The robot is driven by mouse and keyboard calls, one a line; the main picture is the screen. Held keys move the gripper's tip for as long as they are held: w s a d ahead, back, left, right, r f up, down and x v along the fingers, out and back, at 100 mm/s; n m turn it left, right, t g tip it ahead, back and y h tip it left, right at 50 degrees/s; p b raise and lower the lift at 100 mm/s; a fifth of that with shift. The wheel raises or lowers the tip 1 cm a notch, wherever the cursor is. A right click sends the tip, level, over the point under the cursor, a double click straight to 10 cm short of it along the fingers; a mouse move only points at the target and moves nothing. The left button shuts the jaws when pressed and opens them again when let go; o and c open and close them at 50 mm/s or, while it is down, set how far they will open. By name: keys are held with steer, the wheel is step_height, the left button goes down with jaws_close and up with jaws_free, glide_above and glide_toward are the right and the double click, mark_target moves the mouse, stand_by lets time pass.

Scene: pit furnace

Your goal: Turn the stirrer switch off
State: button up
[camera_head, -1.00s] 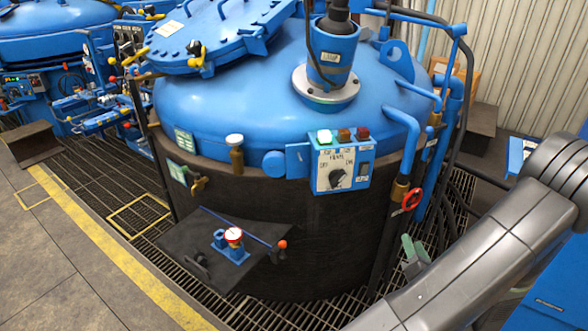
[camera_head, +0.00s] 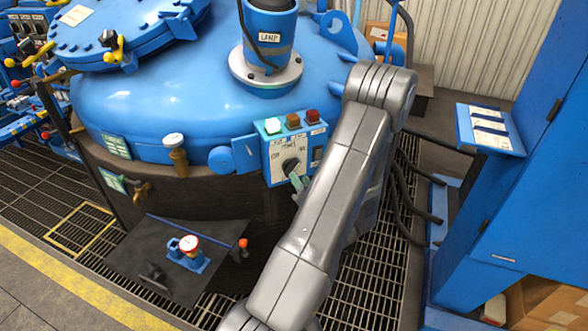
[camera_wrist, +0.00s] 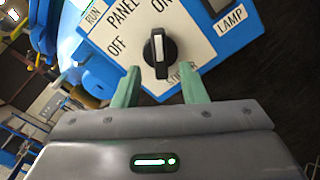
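The stirrer switch is a black knob with a white line (camera_wrist: 157,54) on a white panel face in the wrist view. Its line points up in the picture, toward the ON label (camera_wrist: 161,5); the OFF label (camera_wrist: 117,47) is to its left. My gripper (camera_wrist: 159,77) is open, its two green fingers apart just below the knob, with no visible contact. In the head view the knob (camera_head: 290,166) is on the control box (camera_head: 275,158) on the vessel's side. One green finger (camera_head: 297,182) shows beside it; my arm hides the rest.
Green (camera_head: 273,126), amber (camera_head: 292,120) and red (camera_head: 313,116) lamps top the box; the green one looks bright. A tall blue cabinet (camera_head: 500,210) is on the right. Floor grating lies between.

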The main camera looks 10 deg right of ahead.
mark_target(292, 168)
steer(key=x, duration=0.5)
steer(key=shift+p, duration=0.35)
jaws_close()
